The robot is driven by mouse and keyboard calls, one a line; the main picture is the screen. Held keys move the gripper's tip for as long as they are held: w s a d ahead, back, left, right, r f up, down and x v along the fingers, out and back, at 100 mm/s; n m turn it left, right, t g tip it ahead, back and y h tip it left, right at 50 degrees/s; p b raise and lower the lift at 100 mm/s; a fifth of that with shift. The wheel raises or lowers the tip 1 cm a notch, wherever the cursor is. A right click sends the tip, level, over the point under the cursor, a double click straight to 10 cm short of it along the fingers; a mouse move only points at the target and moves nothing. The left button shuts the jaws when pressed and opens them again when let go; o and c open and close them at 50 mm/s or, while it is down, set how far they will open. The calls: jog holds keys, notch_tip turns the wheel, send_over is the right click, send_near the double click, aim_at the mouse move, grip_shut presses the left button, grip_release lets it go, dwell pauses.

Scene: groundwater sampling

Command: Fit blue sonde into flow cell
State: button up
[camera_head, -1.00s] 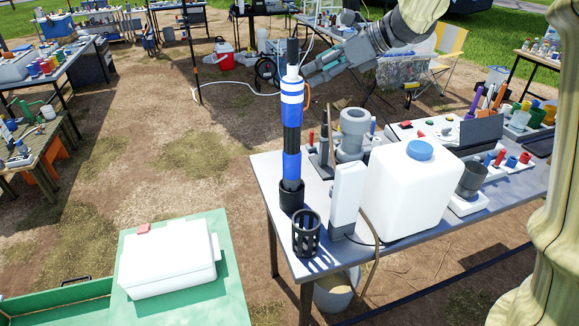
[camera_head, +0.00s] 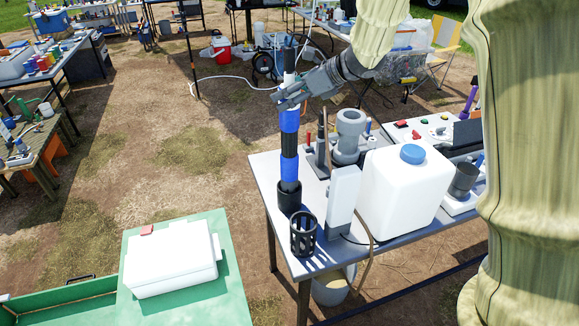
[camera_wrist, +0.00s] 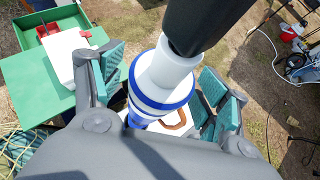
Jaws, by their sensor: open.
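The blue sonde (camera_head: 289,150) is a tall black and blue rod with a white-banded upper part. It stands upright in a black cup (camera_head: 289,198) near the left edge of the grey table. My gripper (camera_head: 285,98) is at its white upper section, coming from the right. In the wrist view the sonde's white and blue collar (camera_wrist: 160,82) lies between the spread teal finger pads of my gripper (camera_wrist: 165,88), with visible gaps beside it. A grey collared cylinder (camera_head: 350,128), which looks like the flow cell, stands behind and right of the sonde.
A black slotted cup (camera_head: 303,236) sits at the table's front left corner, beside an upright white box (camera_head: 343,200). A big white jug (camera_head: 402,195) with a blue cap stands right of it. A white cooler (camera_head: 172,258) lies on a green surface at left.

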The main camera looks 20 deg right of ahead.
jog(key=shift+c, duration=0.4)
grip_shut()
jog(key=shift+r, duration=0.15)
jog(key=shift+w, duration=0.1)
